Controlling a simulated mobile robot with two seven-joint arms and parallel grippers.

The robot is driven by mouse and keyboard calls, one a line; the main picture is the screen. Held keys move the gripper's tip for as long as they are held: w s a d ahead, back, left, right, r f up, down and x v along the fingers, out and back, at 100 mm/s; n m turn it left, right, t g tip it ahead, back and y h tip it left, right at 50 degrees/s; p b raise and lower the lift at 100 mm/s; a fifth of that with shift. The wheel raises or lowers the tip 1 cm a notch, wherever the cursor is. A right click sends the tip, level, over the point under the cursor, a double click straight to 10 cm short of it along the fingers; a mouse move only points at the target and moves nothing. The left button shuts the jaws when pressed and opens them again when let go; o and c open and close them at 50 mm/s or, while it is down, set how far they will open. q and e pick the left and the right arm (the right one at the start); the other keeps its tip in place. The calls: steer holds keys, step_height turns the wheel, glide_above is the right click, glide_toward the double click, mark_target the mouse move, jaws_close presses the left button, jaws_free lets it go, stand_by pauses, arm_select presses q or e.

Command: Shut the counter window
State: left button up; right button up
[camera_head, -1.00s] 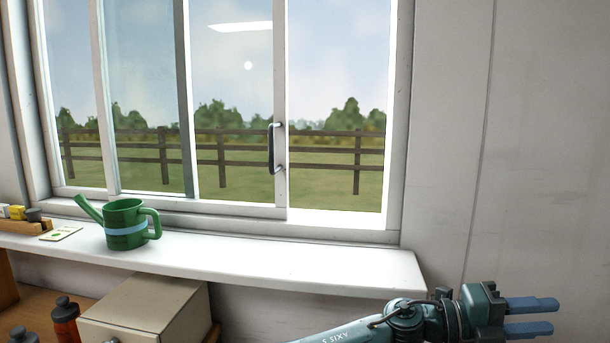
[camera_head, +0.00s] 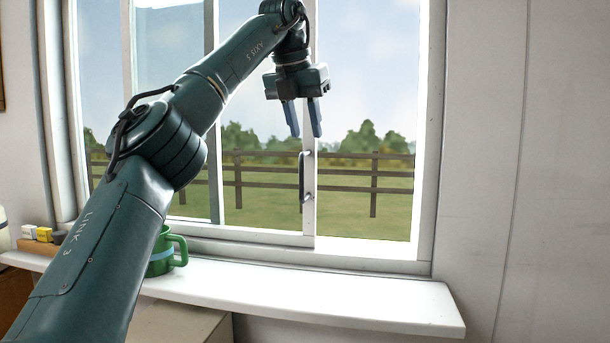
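The counter window has a white sliding sash (camera_head: 309,226) whose right edge stands well short of the right side of the window frame (camera_head: 430,150). An open gap shows between them. A dark upright handle (camera_head: 302,177) sits on that edge of the sash. My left gripper (camera_head: 306,136) points down above the handle in the picture, its two blue fingers apart with nothing between them. It does not appear to touch the handle; its exact distance from the window is hard to tell. My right gripper is not in view.
A white sill (camera_head: 330,297) runs below the window, its right part clear. Small yellow and dark items (camera_head: 44,234) lie at the far left. A box (camera_head: 180,323) is below the sill.

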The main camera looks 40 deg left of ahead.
mark_target(301, 170)
arm_select(q)
steer(key=shift+n, duration=0.4)
steer(key=x, duration=0.3)
steer(key=s+a+b+x, duration=0.1)
steer(key=x, duration=0.3)
steer(key=a+b+x, duration=0.1)
steer(key=x, duration=0.3)
steer(key=shift+s+a+f, duration=0.15)
steer(key=shift+f, duration=0.1)
steer(key=shift+c, duration=0.2)
jaws_close()
